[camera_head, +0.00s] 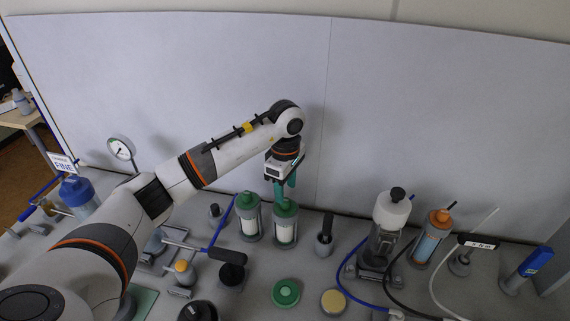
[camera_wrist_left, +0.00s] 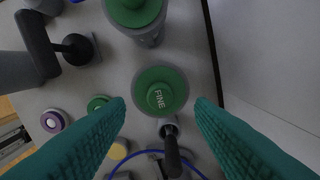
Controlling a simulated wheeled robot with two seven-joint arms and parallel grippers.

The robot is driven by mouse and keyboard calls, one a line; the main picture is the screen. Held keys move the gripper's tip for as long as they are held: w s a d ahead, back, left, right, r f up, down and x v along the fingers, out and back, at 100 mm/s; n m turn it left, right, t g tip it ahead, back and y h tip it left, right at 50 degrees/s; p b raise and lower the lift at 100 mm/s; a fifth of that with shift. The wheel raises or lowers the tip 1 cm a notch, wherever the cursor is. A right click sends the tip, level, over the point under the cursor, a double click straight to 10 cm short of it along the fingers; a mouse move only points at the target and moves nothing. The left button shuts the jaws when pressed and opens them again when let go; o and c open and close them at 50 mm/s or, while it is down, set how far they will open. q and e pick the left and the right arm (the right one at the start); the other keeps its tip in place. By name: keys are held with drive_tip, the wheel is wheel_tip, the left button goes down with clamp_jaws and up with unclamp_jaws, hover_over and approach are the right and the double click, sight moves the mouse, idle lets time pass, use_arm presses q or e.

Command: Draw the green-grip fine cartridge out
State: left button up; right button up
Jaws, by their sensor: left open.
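The green-grip fine cartridge (camera_head: 284,232) stands upright in a grey holder on the bench, a pale column under a green cap. In the left wrist view its round green cap (camera_wrist_left: 160,80) carries the word FINE. My left gripper (camera_head: 286,190) points down above this cap with its teal fingers open. In the left wrist view the fingertips (camera_wrist_left: 159,104) lie on either side of the cap, with gaps on both sides. A similar green-capped cartridge (camera_head: 249,222) stands close by on the left, and its cap (camera_wrist_left: 135,8) shows at the top of the left wrist view. My right gripper is not in view.
A black-handled tool in a grey holder (camera_head: 324,243) stands just right of the fine cartridge. A green lid (camera_head: 286,293) and a yellow disc (camera_head: 333,302) lie in front. The pale back wall (camera_head: 420,110) rises close behind. A white-topped device (camera_head: 391,210) stands right.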

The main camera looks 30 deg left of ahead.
sight(285, 200)
use_arm(q)
wheel_tip(285, 200, down, 3)
drive_tip(key=shift+f+p, duration=0.15)
drive_tip(key=shift+p, duration=0.3)
drive_tip(key=shift+f, duration=0.35)
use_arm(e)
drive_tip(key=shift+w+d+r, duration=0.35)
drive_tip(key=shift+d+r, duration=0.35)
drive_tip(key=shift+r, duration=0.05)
use_arm(q)
drive_tip(key=shift+c, duration=0.3)
clamp_jaws()
drive_tip(key=c, duration=0.7)
unclamp_jaws()
clamp_jaws()
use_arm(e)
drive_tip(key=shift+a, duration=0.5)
use_arm(q)
drive_tip(key=shift+r, duration=0.65)
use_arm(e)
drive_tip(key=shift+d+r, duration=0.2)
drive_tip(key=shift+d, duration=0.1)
use_arm(q)
drive_tip(key=shift+p, duration=0.3)
